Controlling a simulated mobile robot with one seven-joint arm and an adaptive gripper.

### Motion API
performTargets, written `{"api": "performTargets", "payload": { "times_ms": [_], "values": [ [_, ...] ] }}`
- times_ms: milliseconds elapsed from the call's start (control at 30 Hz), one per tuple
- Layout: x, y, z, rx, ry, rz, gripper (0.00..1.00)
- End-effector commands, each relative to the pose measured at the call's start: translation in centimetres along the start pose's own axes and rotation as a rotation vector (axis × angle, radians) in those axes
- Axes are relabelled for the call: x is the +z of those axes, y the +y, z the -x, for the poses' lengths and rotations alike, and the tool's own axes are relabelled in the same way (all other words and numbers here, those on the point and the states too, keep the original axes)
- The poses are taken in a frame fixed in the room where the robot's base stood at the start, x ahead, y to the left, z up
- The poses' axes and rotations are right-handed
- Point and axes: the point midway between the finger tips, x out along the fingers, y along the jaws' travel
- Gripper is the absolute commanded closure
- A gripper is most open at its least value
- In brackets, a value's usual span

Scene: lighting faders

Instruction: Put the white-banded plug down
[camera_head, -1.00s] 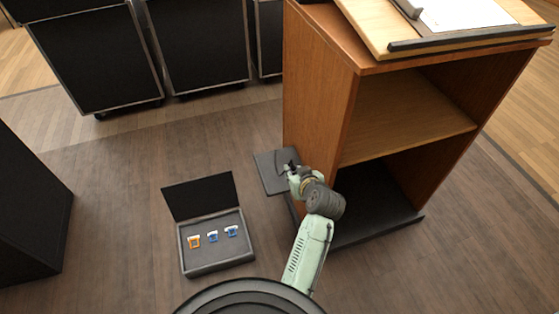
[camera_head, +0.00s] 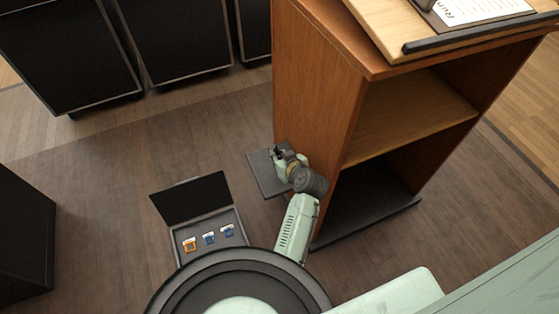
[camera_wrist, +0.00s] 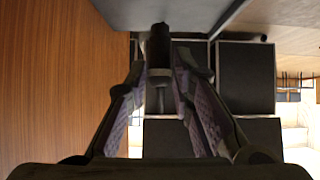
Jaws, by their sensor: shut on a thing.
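My gripper (camera_head: 279,154) is over a small dark grey shelf (camera_head: 264,178) on the left side of the wooden lectern. In the wrist view my gripper (camera_wrist: 160,92) has a finger on either side of a black plug (camera_wrist: 159,45) with a pale band (camera_wrist: 160,76), and is shut on it. The plug points away from my palm, and its far end overlaps the edge of a grey panel (camera_wrist: 118,12), apparently the shelf. I cannot tell whether they touch. In the head view the plug is too small and dark to make out clearly.
The lectern (camera_head: 318,90) has open compartments facing right. An open case (camera_head: 192,200) on the floor holds one orange and two blue pieces. Black cabinets (camera_head: 175,35) stand behind, and another dark box (camera_head: 22,235) at left. Bare floor lies between.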

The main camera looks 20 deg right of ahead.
Motion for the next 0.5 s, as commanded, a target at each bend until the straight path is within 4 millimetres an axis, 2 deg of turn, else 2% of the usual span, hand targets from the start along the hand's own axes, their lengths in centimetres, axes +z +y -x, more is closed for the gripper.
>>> {"api": "performTargets", "payload": {
  "times_ms": [100, 200, 500],
  "values": [
    [1.6, -0.1, -1.0, -0.003, -0.003, -0.006, 1.00],
    [2.4, -0.1, -1.6, -0.001, -0.002, -0.004, 1.00],
    [2.6, -0.1, -1.8, -0.001, -0.001, -0.001, 1.00]
  ]
}}
